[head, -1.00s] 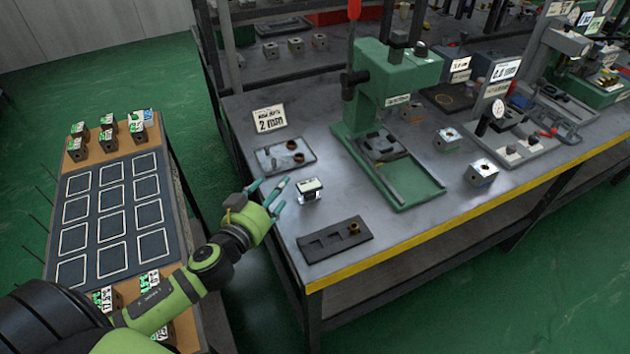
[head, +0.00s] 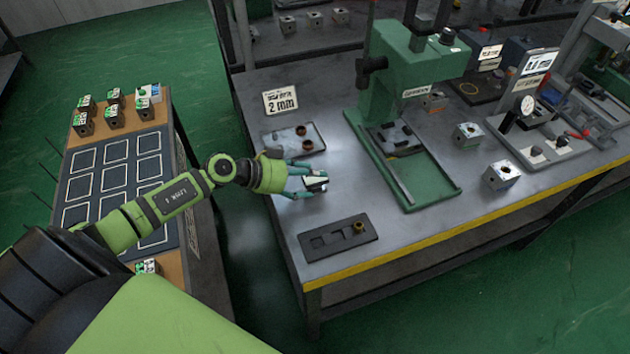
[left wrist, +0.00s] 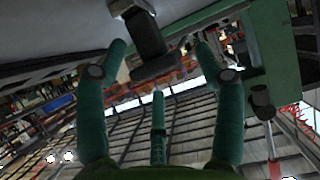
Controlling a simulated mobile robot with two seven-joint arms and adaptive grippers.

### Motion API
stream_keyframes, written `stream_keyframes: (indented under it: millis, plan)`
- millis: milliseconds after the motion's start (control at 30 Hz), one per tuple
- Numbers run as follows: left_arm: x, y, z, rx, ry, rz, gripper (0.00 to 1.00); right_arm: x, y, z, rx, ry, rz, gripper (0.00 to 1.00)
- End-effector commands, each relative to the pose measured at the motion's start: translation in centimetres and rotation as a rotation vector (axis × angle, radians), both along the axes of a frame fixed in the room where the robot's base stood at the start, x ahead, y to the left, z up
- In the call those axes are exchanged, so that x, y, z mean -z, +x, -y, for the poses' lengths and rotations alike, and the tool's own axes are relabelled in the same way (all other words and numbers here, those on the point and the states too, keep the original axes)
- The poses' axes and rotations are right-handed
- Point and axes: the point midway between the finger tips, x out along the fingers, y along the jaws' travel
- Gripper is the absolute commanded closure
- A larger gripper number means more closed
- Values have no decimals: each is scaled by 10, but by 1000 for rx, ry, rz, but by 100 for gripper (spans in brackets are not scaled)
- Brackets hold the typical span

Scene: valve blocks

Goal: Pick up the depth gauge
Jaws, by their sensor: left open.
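A small dark device with a pale top face (head: 315,181), which I take for the depth gauge, stands on the grey workbench. My left gripper (head: 319,184) reaches in from the left, with its green fingers open on either side of it. In the left wrist view the device shows as a dark stem with a crossbar (left wrist: 150,45) and a metal block at its upper end. It lies between the spread fingers of the left gripper (left wrist: 160,62). I cannot tell whether any finger touches it. My right gripper is not in view.
A dark slotted tray (head: 338,238) lies in front, and another tray (head: 283,140) lies behind near a "2 mm" sign (head: 280,100). A green press (head: 405,90) stands close on the right. Metal blocks (head: 501,176) lie farther right. A side table (head: 190,165) is at left.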

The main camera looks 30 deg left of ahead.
Motion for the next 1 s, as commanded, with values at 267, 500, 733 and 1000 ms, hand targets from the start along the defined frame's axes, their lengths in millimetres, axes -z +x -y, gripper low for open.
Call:
stream_keyframes:
  millis: [267, 500, 733, 1000]
  plan:
    - [10, 14, 12, -1, 0, 1, 31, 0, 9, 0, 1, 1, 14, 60]
    - [10, 14, 12, -1, 0, 1, 67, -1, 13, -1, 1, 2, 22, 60]
    - [9, 14, 12, -2, -1, 3, 97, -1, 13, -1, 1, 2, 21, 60]
    - [6, 14, 12, -1, -1, 3, 97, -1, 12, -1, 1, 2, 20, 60]
